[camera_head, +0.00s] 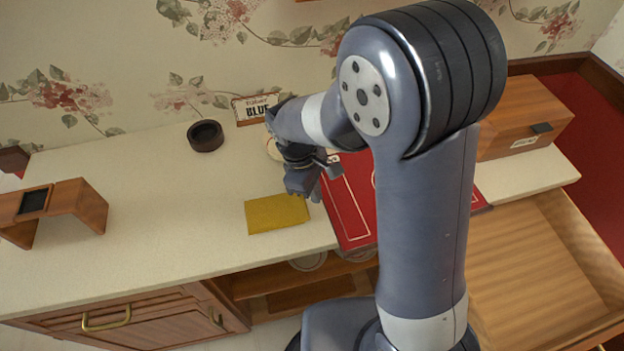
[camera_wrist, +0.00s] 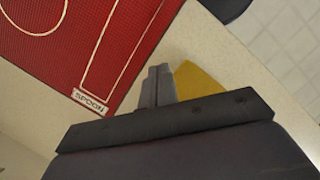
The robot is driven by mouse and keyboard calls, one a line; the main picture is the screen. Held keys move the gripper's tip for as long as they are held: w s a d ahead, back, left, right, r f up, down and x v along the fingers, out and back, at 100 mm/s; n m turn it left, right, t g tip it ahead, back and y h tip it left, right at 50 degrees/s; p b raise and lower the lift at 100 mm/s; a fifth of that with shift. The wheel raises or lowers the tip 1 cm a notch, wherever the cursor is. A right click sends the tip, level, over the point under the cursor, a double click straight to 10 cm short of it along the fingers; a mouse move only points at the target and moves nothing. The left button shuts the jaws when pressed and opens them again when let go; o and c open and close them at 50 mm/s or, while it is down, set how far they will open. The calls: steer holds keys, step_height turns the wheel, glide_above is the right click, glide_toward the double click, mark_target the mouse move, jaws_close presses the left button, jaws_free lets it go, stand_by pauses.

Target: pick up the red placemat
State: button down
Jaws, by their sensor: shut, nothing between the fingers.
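The red placemat (camera_head: 349,212) lies flat on the pale counter, with thin white lines on it. My arm hides its middle in the head view. It also shows at the upper left of the wrist view (camera_wrist: 88,55), with a small white label reading "SPOON" near its corner. My gripper (camera_head: 306,190) is shut and empty, just left of the placemat's left edge. In the wrist view its fingertips (camera_wrist: 159,72) are together, over the counter strip beside the placemat, apart from the red surface as seen there.
A dark round bowl (camera_head: 205,135), a "BLUE" sign (camera_head: 255,107) and a wooden stand (camera_head: 62,207) are on the counter. A wooden box (camera_head: 525,118) stands at right. An open drawer (camera_head: 530,265) juts out front right.

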mark_target(328, 213)
steer(key=shift+x, duration=2.15)
steer(key=shift+s+d, duration=0.25)
steer(key=shift+d, duration=0.55)
steer(key=shift+r, duration=0.1)
